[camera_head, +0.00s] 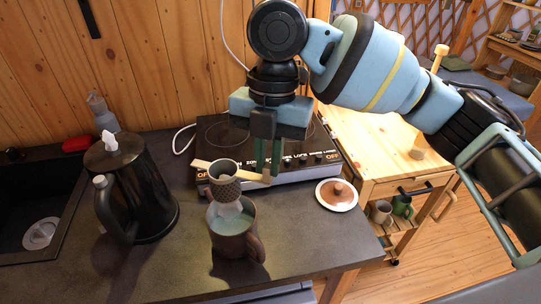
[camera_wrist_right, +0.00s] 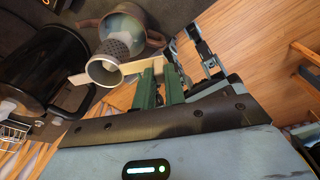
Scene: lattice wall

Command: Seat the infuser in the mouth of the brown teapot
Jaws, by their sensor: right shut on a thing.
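The infuser (camera_head: 225,183) is a grey mesh cup with pale side tabs. My right gripper (camera_head: 268,172) is shut on its right tab, with green fingers pointing down. The brown teapot (camera_head: 231,243) stands on the dark counter, its round mouth open and its handle to the right. The infuser is over the teapot's mouth, slightly tilted, its lower end overlapping the rim in the head view; I cannot tell whether it touches. The wrist view shows the infuser (camera_wrist_right: 107,64) in front of the teapot (camera_wrist_right: 127,24), held by the fingers (camera_wrist_right: 160,85). My left gripper is out of view.
A black kettle (camera_head: 142,190) stands left of the teapot. A brown lid on a white dish (camera_head: 337,195) lies to the right. A hot plate (camera_head: 225,135) is behind. A sink (camera_head: 30,215) is at far left. The front counter is clear.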

